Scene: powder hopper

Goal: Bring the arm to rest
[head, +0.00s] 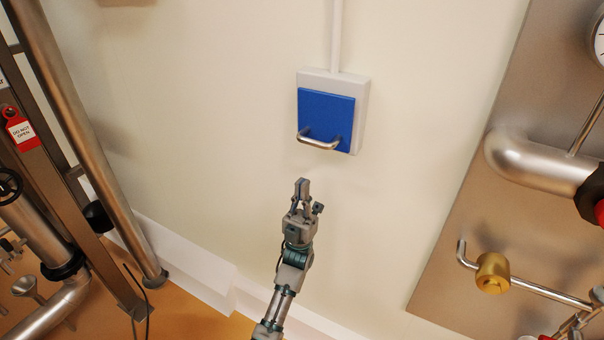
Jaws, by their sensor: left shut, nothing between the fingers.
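My left gripper (301,187) is in the middle of the head view, pointing up the picture. Its fingers are together and hold nothing. My left arm comes up from the bottom edge. Above the gripper in the picture, a grey wall box with a blue cover (326,117) is fixed to the cream wall. A metal handle (319,139) sticks out from the lower part of the cover. A gap shows between the fingertips and the handle. My right gripper is not in view.
Steel pipes and a frame (85,150) with a red "do not open" tag (20,130) stand at the left. At the right is a metal panel (440,280) with a thick pipe (535,163) and a brass fitting (492,272). Bare wall lies on both sides of the gripper.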

